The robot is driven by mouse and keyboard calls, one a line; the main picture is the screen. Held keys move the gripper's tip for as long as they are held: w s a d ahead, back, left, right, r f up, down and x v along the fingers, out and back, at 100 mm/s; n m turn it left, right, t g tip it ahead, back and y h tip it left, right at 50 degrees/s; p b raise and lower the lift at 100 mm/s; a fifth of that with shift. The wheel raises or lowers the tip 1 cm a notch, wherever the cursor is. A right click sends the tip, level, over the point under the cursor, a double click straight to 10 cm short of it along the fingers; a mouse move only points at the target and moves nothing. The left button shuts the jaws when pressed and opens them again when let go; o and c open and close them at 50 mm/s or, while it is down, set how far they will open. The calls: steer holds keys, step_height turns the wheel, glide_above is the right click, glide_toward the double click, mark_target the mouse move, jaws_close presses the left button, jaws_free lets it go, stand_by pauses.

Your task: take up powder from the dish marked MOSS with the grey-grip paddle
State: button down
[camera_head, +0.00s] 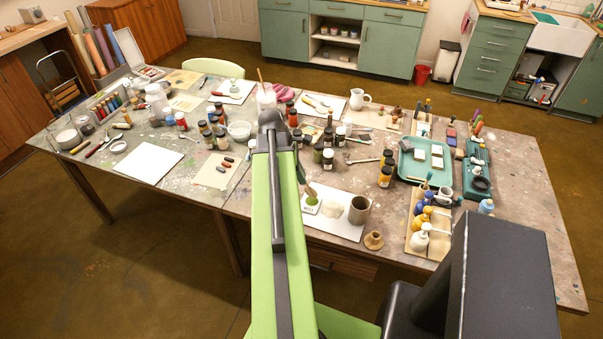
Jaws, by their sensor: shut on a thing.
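A small white dish with green powder (311,206) stands on the left part of a white sheet (333,232); a dark label is on its front, too small to read surely, and it appears to be the MOSS dish. My gripper (302,174) shows only in part beside my green arm, which hides the rest. It is shut on a paddle (311,191), whose brownish lower part points down at the dish. The lower end is over or in the green powder; I cannot tell whether it touches. The grey grip is hidden.
A pale dish (332,208) and a grey-brown cup (359,210) stand close to the right. A small tan pot (374,240) is near the front edge. A teal tray (425,162) lies farther right.

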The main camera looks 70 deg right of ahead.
steer(key=shift+f+b, duration=0.85)
stand_by(1.5)
step_height(320, 180, up, 7)
steer(key=p, duration=0.7)
steer(key=shift+r, duration=0.1)
